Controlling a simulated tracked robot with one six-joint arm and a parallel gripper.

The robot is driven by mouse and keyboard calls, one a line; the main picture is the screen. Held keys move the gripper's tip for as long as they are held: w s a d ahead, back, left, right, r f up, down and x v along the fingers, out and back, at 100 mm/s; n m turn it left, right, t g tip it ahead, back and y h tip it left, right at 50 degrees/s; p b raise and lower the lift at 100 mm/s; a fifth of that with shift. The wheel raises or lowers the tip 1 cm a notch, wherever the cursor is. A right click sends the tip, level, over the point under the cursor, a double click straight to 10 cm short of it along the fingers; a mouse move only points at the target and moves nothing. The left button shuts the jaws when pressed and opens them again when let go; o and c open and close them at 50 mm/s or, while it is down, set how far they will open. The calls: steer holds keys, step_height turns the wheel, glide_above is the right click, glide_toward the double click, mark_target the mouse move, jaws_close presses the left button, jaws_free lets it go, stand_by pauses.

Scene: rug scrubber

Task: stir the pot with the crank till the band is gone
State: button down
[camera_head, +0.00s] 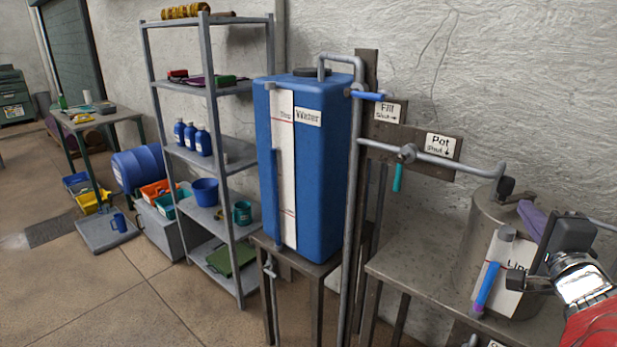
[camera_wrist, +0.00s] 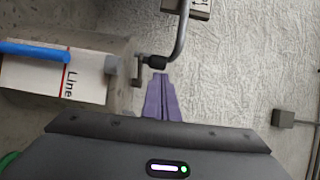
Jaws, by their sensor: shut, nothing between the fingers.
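The grey metal pot (camera_head: 482,232) stands on the table at the right in the head view. Its front bears a white card marked "Line" (camera_head: 505,268) and a sight tube (camera_head: 487,285), blue with a small purple part at its lower end. The card (camera_wrist: 75,88) and blue tube (camera_wrist: 35,50) also show in the wrist view. A small bent metal crank (camera_wrist: 138,72) is just left of my gripper's tips there. My gripper (camera_head: 527,208) has purple fingers, shut and empty, above the pot's right side; they also show in the wrist view (camera_wrist: 161,80). The pot's inside is hidden.
A pipe (camera_head: 455,163) with a dark outlet (camera_head: 506,187) reaches over the pot from the "Pot" valve board (camera_head: 440,148). The blue water tank (camera_head: 325,165) stands left of the metal table (camera_head: 400,270). A shelf (camera_head: 222,172) stands farther left, with open floor in front.

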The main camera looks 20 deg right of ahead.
steer(key=c, duration=2.3)
jaws_free()
steer(key=shift+w+f, duration=0.15)
steer(key=shift+f, duration=0.05)
steer(key=shift+o, duration=0.9)
steer(key=shift+w+d+f, duration=0.1)
steer(key=shift+w+f, duration=0.1)
steer(key=shift+w, duration=0.05)
steer(key=o, duration=0.3)
steer(key=shift+w+d+m, duration=0.15)
steer(key=shift+w+m, duration=0.05)
steer(key=shift+m, duration=0.9)
steer(key=o, duration=0.4)
steer(key=m, duration=0.4)
steer(key=shift+w+d+f, duration=0.15)
steer(key=shift+w+d, duration=0.05)
steer(key=shift+w, duration=0.1)
steer(key=shift+w+d+r+m, duration=0.1)
steer(key=shift+m, duration=1.9)
steer(key=shift+w+d+r+m, duration=0.1)
steer(key=shift+m, duration=1.9)
steer(key=shift+d+r+m, duration=0.1)
steer(key=shift+m, duration=1.9)
